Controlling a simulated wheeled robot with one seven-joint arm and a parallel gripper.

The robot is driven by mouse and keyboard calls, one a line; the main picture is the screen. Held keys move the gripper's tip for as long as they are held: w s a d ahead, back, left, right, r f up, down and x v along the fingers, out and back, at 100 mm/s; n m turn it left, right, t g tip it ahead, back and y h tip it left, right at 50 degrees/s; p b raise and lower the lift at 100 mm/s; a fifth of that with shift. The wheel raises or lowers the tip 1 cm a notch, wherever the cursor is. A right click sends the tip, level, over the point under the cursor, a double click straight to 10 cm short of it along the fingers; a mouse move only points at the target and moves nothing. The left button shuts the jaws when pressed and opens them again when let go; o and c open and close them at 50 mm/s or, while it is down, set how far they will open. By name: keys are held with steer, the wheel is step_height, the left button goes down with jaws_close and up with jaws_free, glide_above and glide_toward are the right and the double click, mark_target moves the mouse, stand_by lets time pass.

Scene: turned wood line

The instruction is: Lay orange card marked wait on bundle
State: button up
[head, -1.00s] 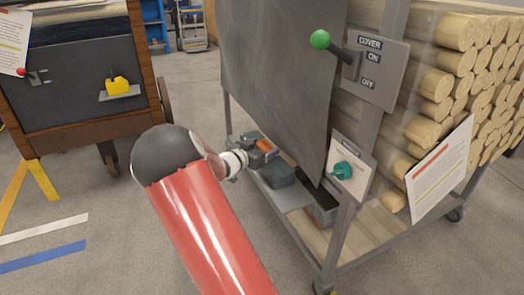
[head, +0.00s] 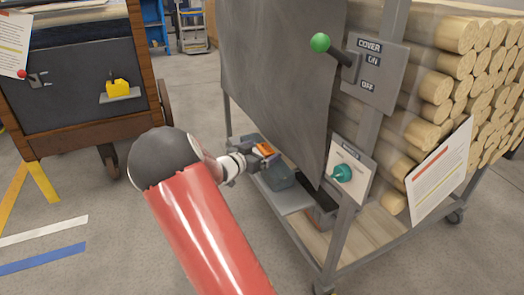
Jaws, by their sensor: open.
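A small orange piece (head: 264,147), likely the orange card, shows at the low shelf of the cart, right at my gripper. Any marking on it is too small to read. My gripper (head: 268,158) is open beside it, partly overlapping it in the picture. I cannot tell whether they touch. The bundle of round wooden rods (head: 440,85) lies stacked on the cart at the right, its cut ends facing right. A grey cover (head: 275,75) hangs over its left end.
A cover switch panel (head: 375,75) with a green-knobbed lever and a teal knob (head: 343,172) are on the cart post. A white sheet (head: 438,172) leans at the rods. Dark boxes (head: 281,177) sit on the low shelf. A wooden cabinet (head: 75,85) stands left; floor between is clear.

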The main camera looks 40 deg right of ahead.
steer(key=s+a+r+n+t+y+p, duration=0.1)
steer(key=a+r+n+t+y, duration=0.3)
steer(key=a, duration=0.6)
steer(key=s+a+r+n+t+y, duration=0.1)
steer(key=a+r+n+y, duration=0.15)
steer(key=a+y, duration=0.5)
steer(key=s+a+r+n+t+y+p, duration=0.1)
steer(key=a+r+n+t+y, duration=0.3)
steer(key=a, duration=0.7)
steer(key=s+a+r+n+g+y, duration=0.25)
steer(key=s+a, duration=0.35)
steer(key=s, duration=0.4)
steer(key=s+d+f+n+g+h, duration=0.1)
steer(key=s+g, duration=0.1)
steer(key=s, duration=0.6)
steer(key=s+f+n+g+h, duration=0.1)
steer(key=s+f+g, duration=0.15)
steer(key=s, duration=0.45)
step_height(320, 180, up, 7)
steer(key=p, duration=0.5)
steer(key=shift+d+f, duration=0.15)
